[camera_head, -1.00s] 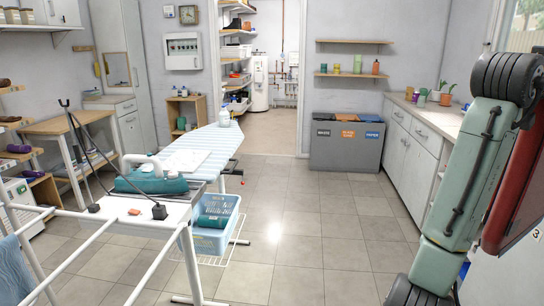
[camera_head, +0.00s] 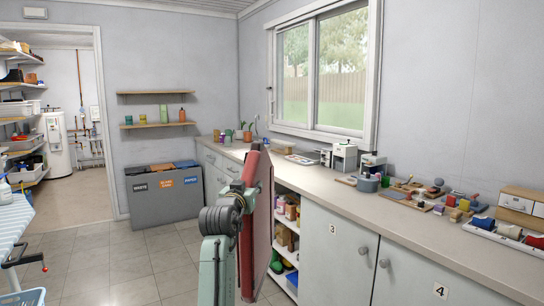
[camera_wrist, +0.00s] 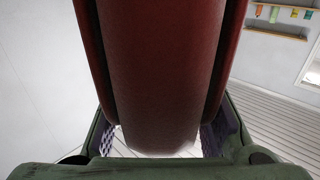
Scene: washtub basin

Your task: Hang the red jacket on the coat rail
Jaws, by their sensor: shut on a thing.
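The red jacket (camera_wrist: 165,70) fills the middle of the wrist view as a dark red, smooth, upright slab. My gripper (camera_wrist: 158,135) is shut on it, with a green finger at each side. In the head view the red jacket (camera_head: 262,215) shows edge-on as a tall narrow shape behind my green arm, in front of the counter. The arm hides part of it, and the fingertips cannot be made out there. I see no coat rail in either current view.
A long counter (camera_head: 320,185) with several small items runs along the right wall under a window (camera_head: 325,75). A grey bin unit (camera_head: 163,195) stands at the back left. An ironing board end (camera_head: 15,220) juts in at left. The tiled floor (camera_head: 130,265) between is clear.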

